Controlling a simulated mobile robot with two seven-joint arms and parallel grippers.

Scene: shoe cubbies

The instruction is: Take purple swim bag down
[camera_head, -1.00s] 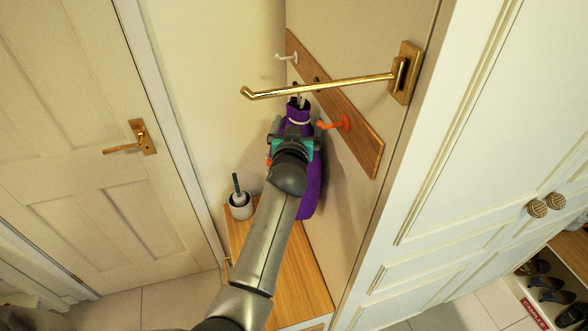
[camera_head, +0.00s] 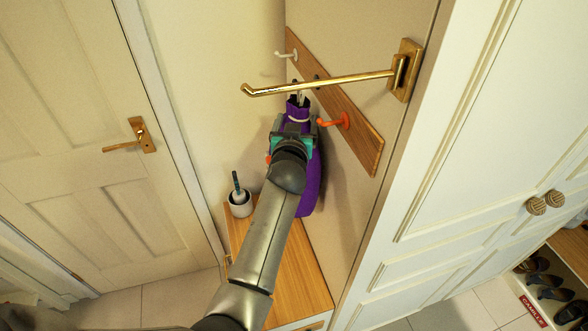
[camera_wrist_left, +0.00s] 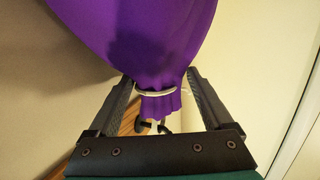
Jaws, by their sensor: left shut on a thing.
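The purple swim bag (camera_head: 308,190) hangs against the wall at the wooden hook rail (camera_head: 352,130), partly hidden behind my left arm. Its gathered neck with a pale cord shows above my gripper. My left gripper (camera_head: 294,133) is at this neck. In the left wrist view the bag (camera_wrist_left: 140,35) fills the top, and the gripper (camera_wrist_left: 158,82) has a finger on each side of the cinched neck, shut on it. A dark hook shows close to the neck; whether the cord is still on it cannot be told. My right gripper is not in view.
A gold rod (camera_head: 320,84) sticks out from the wall in front of the rail, above the bag. An orange hook (camera_head: 334,121) is right of the bag, a white hook (camera_head: 287,55) further back. Below are a wooden bench top (camera_head: 290,275) and a white pot (camera_head: 240,203).

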